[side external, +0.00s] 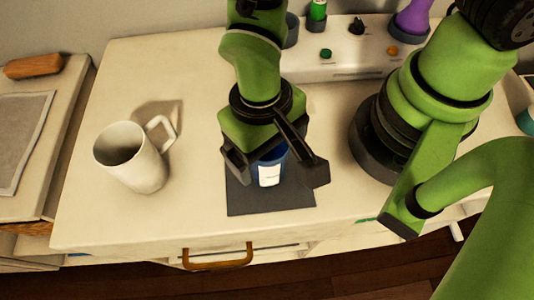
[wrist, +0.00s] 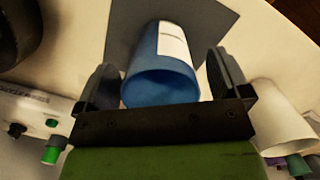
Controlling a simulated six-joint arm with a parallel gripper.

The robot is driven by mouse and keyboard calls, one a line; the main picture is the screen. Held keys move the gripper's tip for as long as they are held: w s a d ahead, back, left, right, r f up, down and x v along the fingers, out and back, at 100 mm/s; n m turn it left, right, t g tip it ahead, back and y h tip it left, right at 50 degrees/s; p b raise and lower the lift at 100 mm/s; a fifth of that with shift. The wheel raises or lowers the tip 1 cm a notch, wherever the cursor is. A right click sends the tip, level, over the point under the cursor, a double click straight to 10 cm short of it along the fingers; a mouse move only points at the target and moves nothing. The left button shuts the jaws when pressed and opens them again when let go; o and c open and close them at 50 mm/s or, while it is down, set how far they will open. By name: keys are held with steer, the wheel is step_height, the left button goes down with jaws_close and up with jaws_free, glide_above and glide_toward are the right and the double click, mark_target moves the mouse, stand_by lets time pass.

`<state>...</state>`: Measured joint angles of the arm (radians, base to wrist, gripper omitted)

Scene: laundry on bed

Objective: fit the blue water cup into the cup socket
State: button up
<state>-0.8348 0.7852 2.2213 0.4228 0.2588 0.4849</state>
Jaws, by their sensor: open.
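The blue cup (side external: 269,168) with a white label stands on a dark square mat (side external: 243,203). My gripper (side external: 275,173) is over it, pointing down, with its fingers open on both sides of the cup. In the wrist view the blue cup (wrist: 160,80) lies between the two open fingers of my gripper (wrist: 162,70), with visible gaps beside it. A dark grey round holder (side external: 291,30) at the back, partly hidden by my arm, looks empty; I cannot tell whether it is the cup socket.
A white mug (side external: 132,158) stands to the left on the pale table (side external: 95,215). A raised console (side external: 342,66) at the back carries knobs, a green bottle (side external: 318,10) and a purple flask (side external: 411,18). The table between mug and mat is clear.

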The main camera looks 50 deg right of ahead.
steer(key=shift+f, duration=0.15)
steer(key=c, duration=1.1)
steer(key=shift+r, duration=4.4)
steer(key=w+d+r+n, duration=0.1)
steer(key=w+d+r, duration=0.1)
steer(key=w+d, duration=0.6)
steer(key=w+d+r+n, duration=0.15)
steer(key=w+d, duration=0.35)
steer(key=d, duration=0.6)
steer(key=w+a+f+m, duration=0.1)
steer(key=a+f+m, duration=0.15)
steer(key=a, duration=0.75)
steer(key=f, duration=0.9)
steer(key=shift+w+a+f, duration=0.1)
steer(key=shift+a+f, duration=0.15)
steer(key=shift+f, duration=0.15)
